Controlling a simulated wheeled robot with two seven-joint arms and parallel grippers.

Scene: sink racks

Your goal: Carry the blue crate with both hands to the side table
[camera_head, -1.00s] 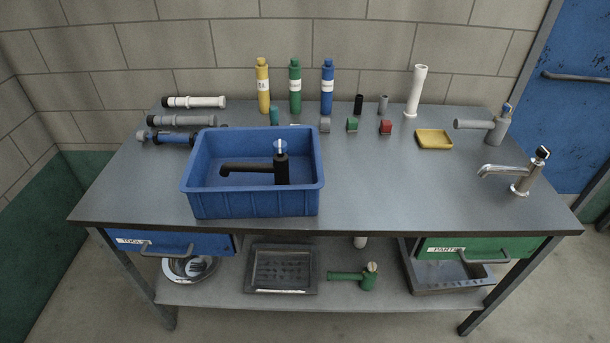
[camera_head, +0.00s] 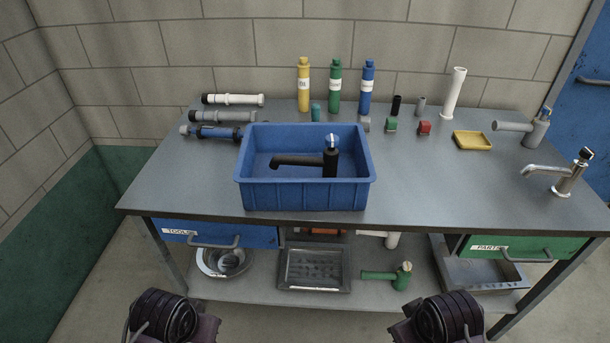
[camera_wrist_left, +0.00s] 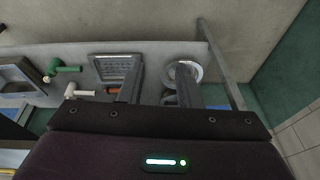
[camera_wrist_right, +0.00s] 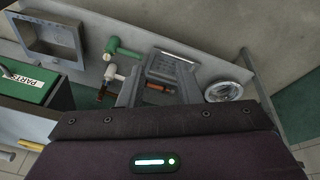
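The blue crate (camera_head: 305,196) sits upright on the grey workbench (camera_head: 450,195), left of its middle and close to the front edge. A black faucet (camera_head: 329,163) is inside it. My arms show at the bottom of the head view, below and in front of the bench, one on each side of the crate. My left gripper (camera_wrist_left: 160,72) has its fingers apart with nothing between them. My right gripper (camera_wrist_right: 160,75) also has its fingers apart and empty. Neither gripper touches the crate. I cannot identify a side table in any view.
Pipes (camera_head: 233,99) lie left of and behind the crate. Yellow (camera_head: 303,85), green and blue bottles stand behind it. The lower shelf holds a dark tray (camera_head: 315,269) and a green fitting (camera_head: 387,276).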

